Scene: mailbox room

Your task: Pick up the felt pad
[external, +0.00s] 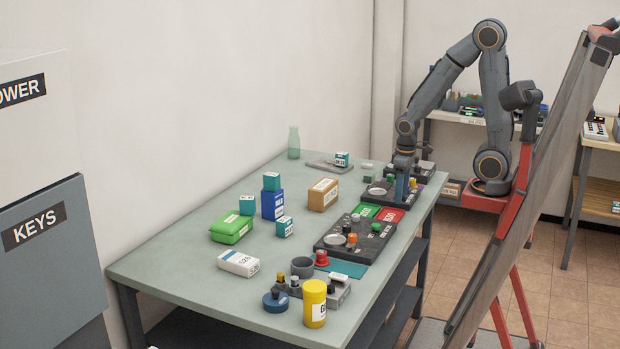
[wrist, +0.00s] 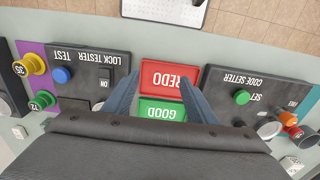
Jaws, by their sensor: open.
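No item is labelled as the felt pad. A flat teal sheet (external: 347,269), which may be it, lies on the table along the near edge of the dark code setter panel (external: 335,249). A purple flat piece (wrist: 35,55) shows beside the lock tester (wrist: 82,72) in the wrist view; I cannot tell whether it is felt. My gripper (external: 402,198) points down over the far right part of the table, away from the teal sheet. In the wrist view my gripper (wrist: 160,88) is open, its fingers spread over the red REDO tray (wrist: 170,76) and green GOOD tray (wrist: 161,109), with nothing held.
The table (external: 190,270) also bears a yellow canister (external: 315,303), a grey cup (external: 302,266), a green pack (external: 231,229), a brown box (external: 323,195) and several small boxes. A slanted board (external: 540,180) stands at the right. The table's near left area is clear.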

